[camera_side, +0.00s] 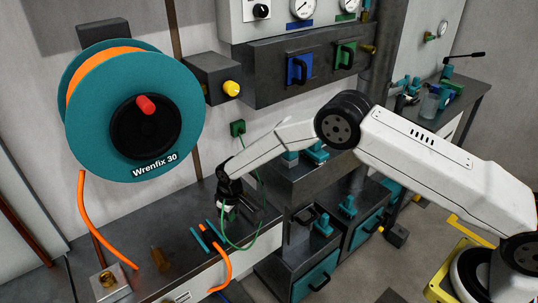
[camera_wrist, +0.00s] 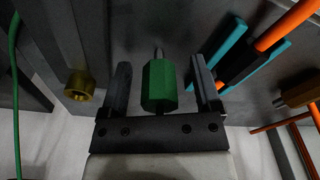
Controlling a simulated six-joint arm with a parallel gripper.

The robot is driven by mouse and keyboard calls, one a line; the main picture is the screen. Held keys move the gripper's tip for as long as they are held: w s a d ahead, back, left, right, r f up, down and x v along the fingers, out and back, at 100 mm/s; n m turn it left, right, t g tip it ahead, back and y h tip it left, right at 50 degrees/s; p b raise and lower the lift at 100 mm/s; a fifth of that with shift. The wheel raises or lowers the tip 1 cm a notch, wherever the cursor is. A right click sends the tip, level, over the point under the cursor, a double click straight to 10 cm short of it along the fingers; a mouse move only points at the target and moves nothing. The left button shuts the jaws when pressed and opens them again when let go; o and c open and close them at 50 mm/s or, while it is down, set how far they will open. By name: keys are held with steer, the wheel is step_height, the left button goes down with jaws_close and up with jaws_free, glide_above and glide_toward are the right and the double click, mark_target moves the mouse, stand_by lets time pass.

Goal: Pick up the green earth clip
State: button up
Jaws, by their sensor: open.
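The green earth clip (camera_wrist: 159,85) is a faceted green body with a grey tip, seen in the wrist view between the two dark fingers of my gripper (camera_wrist: 160,64). The fingers are open, with a visible gap on each side of the clip. In the side view my gripper (camera_side: 228,204) points down low over the bench, and a bit of the green clip (camera_side: 229,213) shows at its fingers; the rest is hidden. A thin green cable (camera_side: 263,190) loops from a green wall fitting (camera_side: 238,128) down to the bench near the clip.
A brass fitting (camera_wrist: 78,86) is left of the fingers in the wrist view. A large teal reel (camera_side: 185,95) hangs at the left.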

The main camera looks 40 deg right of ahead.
stand_by(0.4)
jaws_close()
steer(key=shift+r, duration=0.15)
steer(key=shift+r, duration=0.85)
steer(key=s+d+r, duration=0.3)
steer(key=s+r, duration=0.8)
steer(key=s, duration=0.2)
steer(key=shift+s+d, duration=0.25)
